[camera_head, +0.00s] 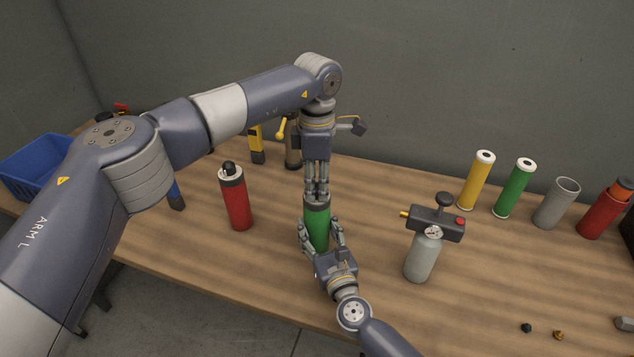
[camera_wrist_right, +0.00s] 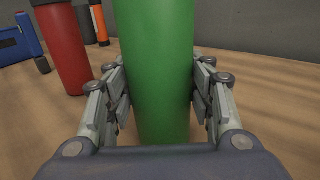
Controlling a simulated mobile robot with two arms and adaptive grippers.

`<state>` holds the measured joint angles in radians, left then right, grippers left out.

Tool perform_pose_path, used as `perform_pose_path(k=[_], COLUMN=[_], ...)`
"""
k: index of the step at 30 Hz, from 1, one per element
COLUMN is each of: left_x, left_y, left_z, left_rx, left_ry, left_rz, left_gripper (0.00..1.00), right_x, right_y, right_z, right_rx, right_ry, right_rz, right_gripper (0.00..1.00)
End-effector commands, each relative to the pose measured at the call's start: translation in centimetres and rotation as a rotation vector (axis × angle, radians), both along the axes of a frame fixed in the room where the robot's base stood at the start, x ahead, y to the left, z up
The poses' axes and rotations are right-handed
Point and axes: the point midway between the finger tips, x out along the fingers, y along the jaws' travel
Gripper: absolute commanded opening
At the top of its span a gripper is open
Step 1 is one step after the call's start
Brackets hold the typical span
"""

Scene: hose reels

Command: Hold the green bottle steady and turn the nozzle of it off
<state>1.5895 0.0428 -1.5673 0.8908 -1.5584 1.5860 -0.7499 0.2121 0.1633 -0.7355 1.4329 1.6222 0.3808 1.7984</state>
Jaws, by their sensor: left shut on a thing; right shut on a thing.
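The green bottle (camera_head: 317,230) stands upright on the wooden table in the head view, with a dark top band. My right gripper (camera_head: 321,236) is shut around its body from the front. In the right wrist view the green bottle (camera_wrist_right: 157,70) fills the middle, between the two fingers of the right gripper (camera_wrist_right: 158,100). My left gripper (camera_head: 317,192) points straight down from above and is shut on the top of the bottle. The nozzle itself is hidden by the left fingers.
A red bottle (camera_head: 235,199) stands left of the green one. A grey canister (camera_head: 423,258) with a black head stands to the right. Yellow (camera_head: 475,182) and green (camera_head: 515,190) cylinders, a grey cup (camera_head: 556,205) and a red holder (camera_head: 603,212) stand at the back right. A blue bin (camera_head: 40,165) is far left.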

Motion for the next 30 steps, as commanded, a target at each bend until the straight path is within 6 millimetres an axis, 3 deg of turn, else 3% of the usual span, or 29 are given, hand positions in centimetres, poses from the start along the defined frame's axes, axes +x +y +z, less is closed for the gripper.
perform_pose_path(k=[6,7,9,22,30], left_x=[0.1,0.1,0.1,0.1,0.1], left_y=[0.1,0.1,0.1,0.0,0.0], left_z=[0.1,0.1,0.1,0.7,5.7], left_rx=[0.001,0.001,0.001,-0.001,-0.001], left_ry=[-0.003,-0.003,-0.003,-0.002,-0.006], left_rz=[0.003,0.003,0.003,0.002,0.002], left_gripper=[0.01,0.29,0.45,0.46,0.46], right_x=[0.0,0.0,0.0,0.0,0.0], right_y=[-0.1,-0.1,-0.1,0.0,0.0], right_z=[-0.2,-0.2,-0.2,-0.1,-0.1], right_rx=[-0.001,-0.001,-0.001,-0.002,-0.002], right_ry=[0.003,0.003,0.003,0.003,0.002], right_rz=[-0.001,-0.001,-0.001,0.0,0.0], right_gripper=[0.17,0.17,0.17,0.17,0.17])
